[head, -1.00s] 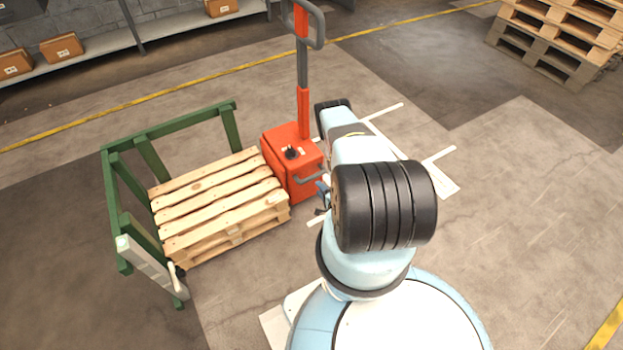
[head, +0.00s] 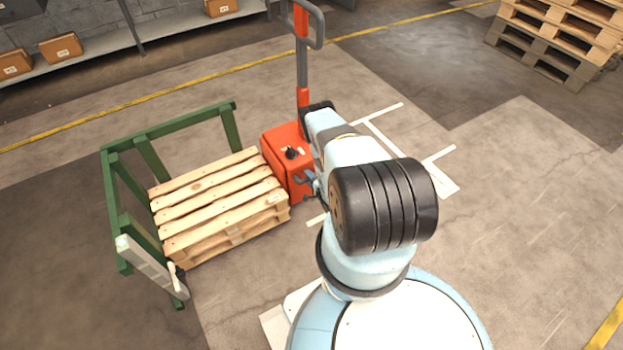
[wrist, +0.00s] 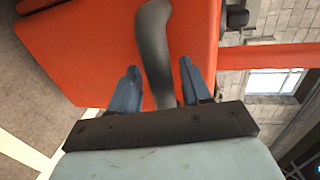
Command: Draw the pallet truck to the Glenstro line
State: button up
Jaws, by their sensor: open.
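The orange pallet truck (head: 281,148) stands in the middle of the head view, with its tall handle rising behind. A pallet of pale wood (head: 215,205) lies against its left side. In the wrist view the truck's orange body (wrist: 120,45) fills the upper left. A dark grey bar handle (wrist: 154,50) on the truck runs down between the two blue fingers of my gripper (wrist: 158,85). The fingers are open, one on each side of the bar. In the head view my gripper (head: 308,181) is at the truck's right side, partly hidden by my arm.
A green frame (head: 150,140) stands around the pallet's left and back, with a pale grey arm (head: 148,265) at its front corner. White floor marks (head: 440,180) lie to the right of the truck. Stacked pallets (head: 560,40) stand back right. The right floor is clear.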

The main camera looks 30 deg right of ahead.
grip_shut()
dwell(0.3)
jog(key=shift+d, duration=0.25)
jog(key=shift+a, duration=0.1)
